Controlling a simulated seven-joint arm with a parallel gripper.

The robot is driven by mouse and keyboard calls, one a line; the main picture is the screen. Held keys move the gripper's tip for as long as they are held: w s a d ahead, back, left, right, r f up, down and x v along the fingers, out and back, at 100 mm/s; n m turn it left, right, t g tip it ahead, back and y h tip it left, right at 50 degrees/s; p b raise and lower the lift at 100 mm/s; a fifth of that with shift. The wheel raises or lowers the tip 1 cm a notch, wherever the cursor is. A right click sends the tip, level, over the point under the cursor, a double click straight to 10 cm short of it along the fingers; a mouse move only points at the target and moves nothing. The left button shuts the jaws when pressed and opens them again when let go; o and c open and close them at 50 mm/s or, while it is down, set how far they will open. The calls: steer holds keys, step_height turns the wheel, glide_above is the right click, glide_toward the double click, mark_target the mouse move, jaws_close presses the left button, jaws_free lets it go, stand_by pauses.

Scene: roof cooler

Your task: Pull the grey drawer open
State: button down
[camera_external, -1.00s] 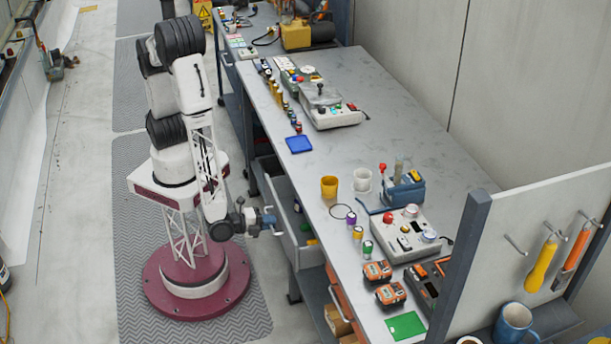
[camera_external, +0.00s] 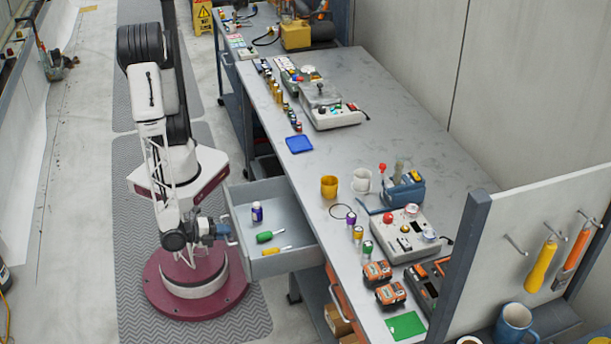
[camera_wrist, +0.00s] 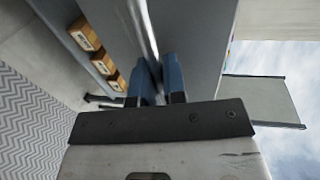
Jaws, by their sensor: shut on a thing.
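The grey drawer (camera_external: 283,261) stands well out from the left side of the workbench in the external view.
The workbench (camera_external: 400,100) carries a yellow cup (camera_external: 329,187), a white mug (camera_external: 361,180), a blue tray (camera_external: 298,144) and control boxes. Cardboard boxes (camera_wrist: 86,36) sit below. An orange drawer (camera_external: 338,298) is beside the grey one.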

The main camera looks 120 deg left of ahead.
steer(key=shift+f+v, duration=0.15)
steer(key=shift+v, duration=0.6)
steer(key=shift+f+v, duration=0.15)
steer(key=shift+v, duration=0.55)
steer(key=c, duration=1.2)
jaws_free()
steer(key=shift+s+d, duration=0.15)
steer(key=shift+d, duration=0.05)
steer(key=shift+v, duration=3.7)
